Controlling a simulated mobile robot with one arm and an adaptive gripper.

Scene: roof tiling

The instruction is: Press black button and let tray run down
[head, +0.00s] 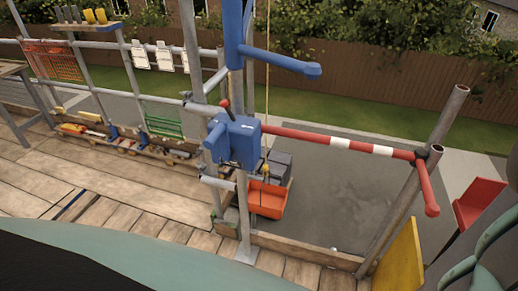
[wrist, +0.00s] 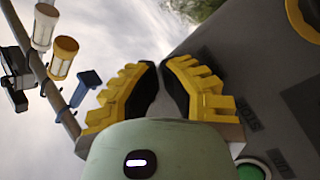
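An orange tray (head: 267,203) hangs by the scaffold below the blue hoist unit (head: 233,141), with grey blocks (head: 279,166) at its back. A rope (head: 267,75) runs down towards it. In the wrist view my gripper (wrist: 160,64) shows yellow fingers with black pads, tips almost together and nothing seen between them. A dark grey control panel (wrist: 225,60) fills the right side, with a green button (wrist: 252,168) at the lower edge. A yellow ring (wrist: 303,18) is cut off at the upper right. I cannot make out a black button. The head view does not show my fingers.
A red and white barrier bar (head: 340,145) spans the scaffold opening. A yellow board (head: 400,260) and a red chair-like object (head: 478,203) stand at the right. Plank decking (head: 120,205) lies at the left. Lamps (wrist: 62,57) on a pole show in the wrist view.

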